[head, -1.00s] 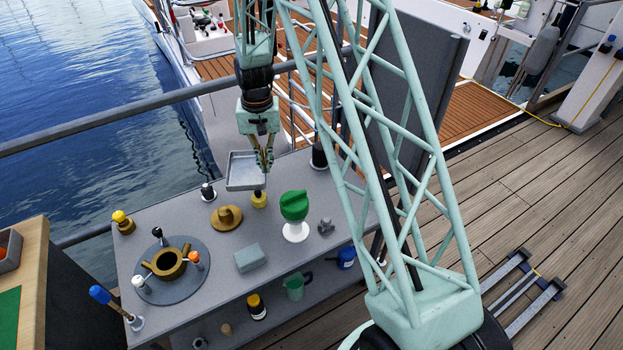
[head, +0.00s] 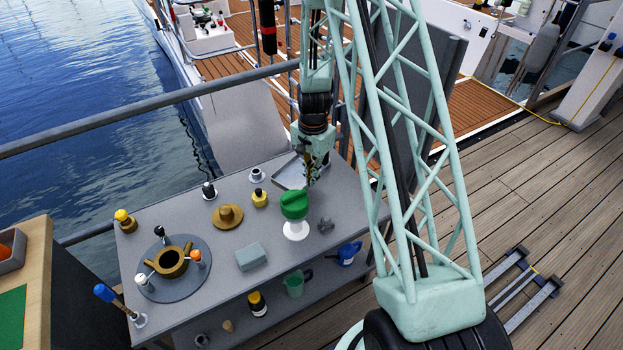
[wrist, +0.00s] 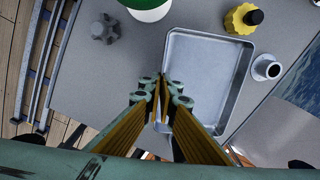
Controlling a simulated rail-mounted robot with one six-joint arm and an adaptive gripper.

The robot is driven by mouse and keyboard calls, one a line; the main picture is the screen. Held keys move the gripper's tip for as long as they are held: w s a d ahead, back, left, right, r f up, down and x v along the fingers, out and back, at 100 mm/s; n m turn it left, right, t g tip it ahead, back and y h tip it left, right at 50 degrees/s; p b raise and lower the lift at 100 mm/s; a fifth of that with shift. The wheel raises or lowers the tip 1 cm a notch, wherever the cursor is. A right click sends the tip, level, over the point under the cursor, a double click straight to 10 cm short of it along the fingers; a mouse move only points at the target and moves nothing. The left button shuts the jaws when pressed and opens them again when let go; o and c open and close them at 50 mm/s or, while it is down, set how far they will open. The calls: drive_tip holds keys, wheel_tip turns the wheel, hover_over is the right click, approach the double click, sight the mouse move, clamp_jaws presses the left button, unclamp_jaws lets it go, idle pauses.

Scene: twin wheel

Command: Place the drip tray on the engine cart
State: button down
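The drip tray (head: 288,174) is a shallow grey metal tray with a raised rim. It is at the back right of the top of the grey two-level cart (head: 185,215). In the wrist view the tray (wrist: 203,75) looks empty. My gripper (head: 308,180) is at the tray's side; in the wrist view its fingers (wrist: 161,92) are closed together on the tray's near-left rim. The tray looks roughly level, on or just above the cart top; I cannot tell whether it touches. My gripper and arm hide part of its right side in the head view.
A green-topped white stand (head: 295,212) and a grey knob (head: 326,225) are close in front of the tray. A railing (head: 150,112) runs behind the cart.

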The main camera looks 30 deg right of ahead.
sight(312, 200)
drive_tip(key=shift+r, duration=0.1)
idle(0.4)
drive_tip(key=shift+f+b, duration=2.1)
drive_tip(key=shift+f, duration=1.95)
drive_tip(key=shift+f, duration=0.3)
drive_tip(key=c, duration=3.4)
unclamp_jaws()
drive_tip(key=o, duration=0.5)
drive_tip(key=shift+o, duration=0.6)
drive_tip(key=shift+o, duration=1.2)
